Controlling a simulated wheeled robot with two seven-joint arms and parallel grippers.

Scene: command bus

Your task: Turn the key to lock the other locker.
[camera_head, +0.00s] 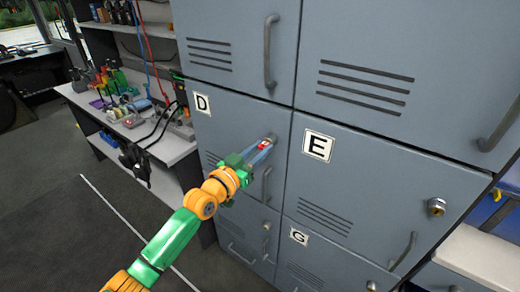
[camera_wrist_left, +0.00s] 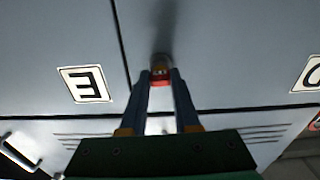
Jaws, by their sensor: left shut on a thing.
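A small key with a red head (camera_head: 263,146) sits at the lock in the upper right part of the grey locker door D (camera_head: 235,120). My left gripper (camera_head: 265,143) is shut on the key, its two blue-grey fingers pointing at the door. In the left wrist view the red key head (camera_wrist_left: 159,75) is between the fingertips, with a dark shadow on the door beyond. The lock itself is mostly hidden, and I cannot tell the key's angle. My right gripper is not in view.
Locker D's handle (camera_head: 267,184) is just below my left gripper. More grey lockers are above and below, including G (camera_head: 299,236). A white shelf (camera_head: 150,130) with tools and cables stands at the left. The dark floor (camera_head: 60,220) is open at lower left.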

